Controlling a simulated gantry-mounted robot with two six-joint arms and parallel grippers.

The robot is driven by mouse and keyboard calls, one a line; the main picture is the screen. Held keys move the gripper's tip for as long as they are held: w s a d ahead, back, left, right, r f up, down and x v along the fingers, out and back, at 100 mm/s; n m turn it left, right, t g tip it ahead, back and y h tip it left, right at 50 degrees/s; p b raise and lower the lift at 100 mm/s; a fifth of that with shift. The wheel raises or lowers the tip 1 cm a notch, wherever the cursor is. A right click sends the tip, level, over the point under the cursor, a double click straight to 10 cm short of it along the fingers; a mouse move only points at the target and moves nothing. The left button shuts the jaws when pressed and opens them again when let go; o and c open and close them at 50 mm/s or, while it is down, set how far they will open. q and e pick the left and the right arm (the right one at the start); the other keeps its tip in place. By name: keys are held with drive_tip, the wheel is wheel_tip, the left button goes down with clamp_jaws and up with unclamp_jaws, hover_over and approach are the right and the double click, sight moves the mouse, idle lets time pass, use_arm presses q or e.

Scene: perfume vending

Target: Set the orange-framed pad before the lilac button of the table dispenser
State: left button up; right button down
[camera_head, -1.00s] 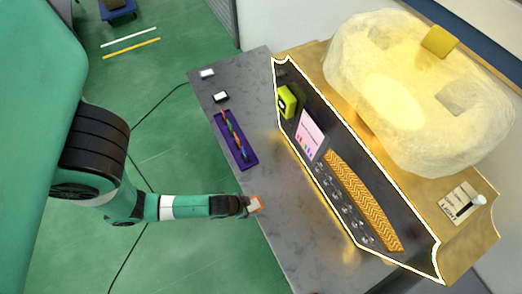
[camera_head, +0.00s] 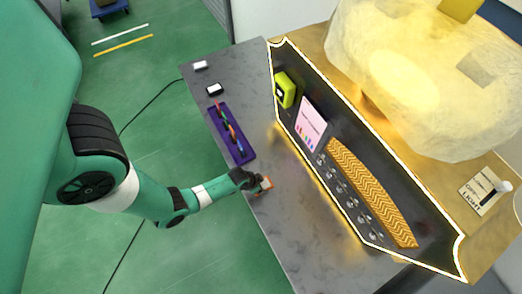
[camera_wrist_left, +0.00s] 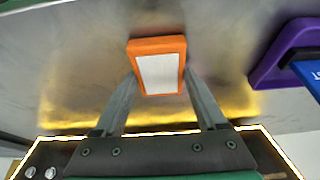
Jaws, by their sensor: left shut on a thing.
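The orange-framed pad (camera_wrist_left: 159,72) has a white face and is held between the two fingers of my left gripper (camera_wrist_left: 160,85) in the left wrist view. In the head view the pad (camera_head: 266,184) shows at the tip of my left gripper (camera_head: 262,185), over the grey table near its left edge. The table dispenser (camera_head: 345,150) is a dark panel with a glowing outline. Its row of small round buttons (camera_head: 341,188) runs along the lower panel; I cannot tell which is lilac. My right gripper is not in view.
A purple tray (camera_head: 248,158) with several coloured items lies left of the dispenser. The grey table (camera_head: 290,225) is clear in front of the buttons.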

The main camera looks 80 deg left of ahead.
use_arm(q)
drive_tip(key=shift+r, duration=0.1)
drive_tip(key=o, duration=1)
drive_tip(key=shift+f, duration=0.2)
drive_tip(key=o, duration=0.4)
drive_tip(key=shift+r, duration=0.25)
drive_tip(key=p+v, duration=0.6)
drive_tip(key=v, duration=0.6)
drive_tip(key=shift+p, duration=0.3)
